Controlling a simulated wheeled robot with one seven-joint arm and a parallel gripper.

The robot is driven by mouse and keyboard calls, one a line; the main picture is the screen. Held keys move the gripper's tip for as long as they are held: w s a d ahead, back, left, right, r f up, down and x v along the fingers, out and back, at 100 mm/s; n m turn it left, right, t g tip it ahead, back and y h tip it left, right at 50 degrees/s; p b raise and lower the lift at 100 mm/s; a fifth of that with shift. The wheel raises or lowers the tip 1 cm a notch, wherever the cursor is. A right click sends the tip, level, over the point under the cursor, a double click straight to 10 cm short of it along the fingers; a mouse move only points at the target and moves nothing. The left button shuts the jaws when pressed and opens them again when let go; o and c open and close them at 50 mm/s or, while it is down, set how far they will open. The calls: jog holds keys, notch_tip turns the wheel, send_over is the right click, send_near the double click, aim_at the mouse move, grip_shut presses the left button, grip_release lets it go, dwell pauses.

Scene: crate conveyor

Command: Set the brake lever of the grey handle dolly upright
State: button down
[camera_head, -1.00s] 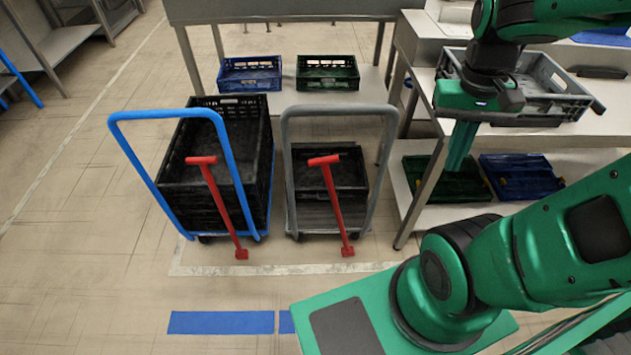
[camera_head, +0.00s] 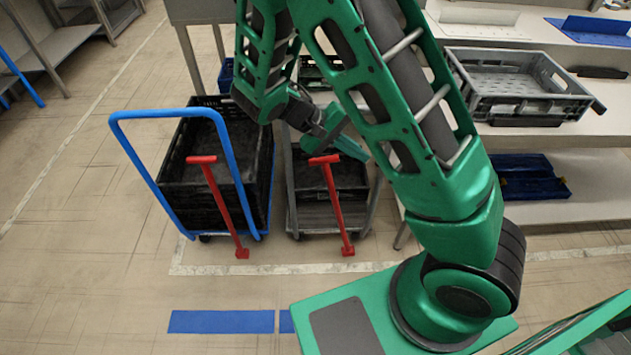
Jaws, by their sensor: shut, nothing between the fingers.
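The grey handle dolly (camera_head: 292,190) stands on the floor near the middle of the head view, with the top of its handle largely hidden by my arm. Its red brake lever (camera_head: 335,205) has a crossbar on top and leans, with its top to the left of its foot. My gripper (camera_head: 360,154) is shut and empty. It appears close to the lever's crossbar, above and to its right in the picture; I cannot tell whether they touch.
A blue handle dolly (camera_head: 148,172) with stacked black crates and its own red lever (camera_head: 220,205) stands close on the left. A black crate (camera_head: 350,180) sits on the grey dolly. A table with a grey crate (camera_head: 530,103) is at right. The front floor is clear.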

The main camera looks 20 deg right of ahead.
jog(key=w+a+f+n+t+h, duration=0.2)
jog(key=a+f+n+t+h, duration=0.4)
jog(key=a+f+n+t, duration=0.85)
jog(key=w+d+f+m, duration=0.1)
jog(key=w+d+m, duration=0.3)
jog(key=w+d, duration=0.1)
jog(key=shift+w+f+t, duration=0.15)
jog(key=shift+f+t, duration=0.15)
jog(key=shift+t, duration=0.05)
jog(key=shift+d, duration=0.2)
